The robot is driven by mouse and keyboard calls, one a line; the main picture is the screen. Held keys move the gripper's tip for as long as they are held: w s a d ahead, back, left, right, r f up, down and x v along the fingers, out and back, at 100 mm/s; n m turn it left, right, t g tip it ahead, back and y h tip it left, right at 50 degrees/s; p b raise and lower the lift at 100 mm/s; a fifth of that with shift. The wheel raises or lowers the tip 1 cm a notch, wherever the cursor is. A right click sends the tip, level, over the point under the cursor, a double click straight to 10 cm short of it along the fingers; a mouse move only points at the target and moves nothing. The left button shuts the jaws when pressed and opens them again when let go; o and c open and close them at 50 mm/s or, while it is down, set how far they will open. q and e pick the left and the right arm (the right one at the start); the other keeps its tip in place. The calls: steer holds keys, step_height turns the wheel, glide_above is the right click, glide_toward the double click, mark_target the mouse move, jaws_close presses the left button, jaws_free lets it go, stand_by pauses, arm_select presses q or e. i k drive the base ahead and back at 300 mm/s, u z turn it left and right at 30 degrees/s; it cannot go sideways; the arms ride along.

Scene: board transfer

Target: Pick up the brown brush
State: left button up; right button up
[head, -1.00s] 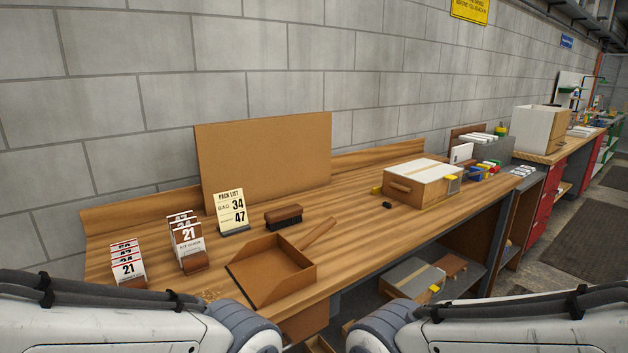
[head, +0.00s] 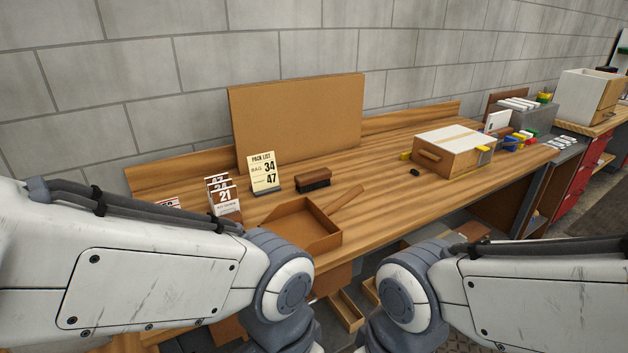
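The brown brush (head: 314,179) lies on the wooden workbench (head: 390,180), with a brown top and dark bristles below. It is just right of the pack list card (head: 264,172) and behind the brown dustpan-like tray (head: 300,225). Nothing holds it. My two arms come in from the left and right at the bottom of the head view, in front of the bench. Both grippers are out of the picture.
A brown board (head: 298,120) leans on the wall behind the brush. Number cards (head: 224,199) stand to the left, partly behind my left arm. The bench between is mostly clear.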

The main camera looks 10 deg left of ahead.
mark_target(314, 179)
steer(key=z, duration=1.35)
steer(key=i, duration=1.95)
steer(key=u, duration=2.05)
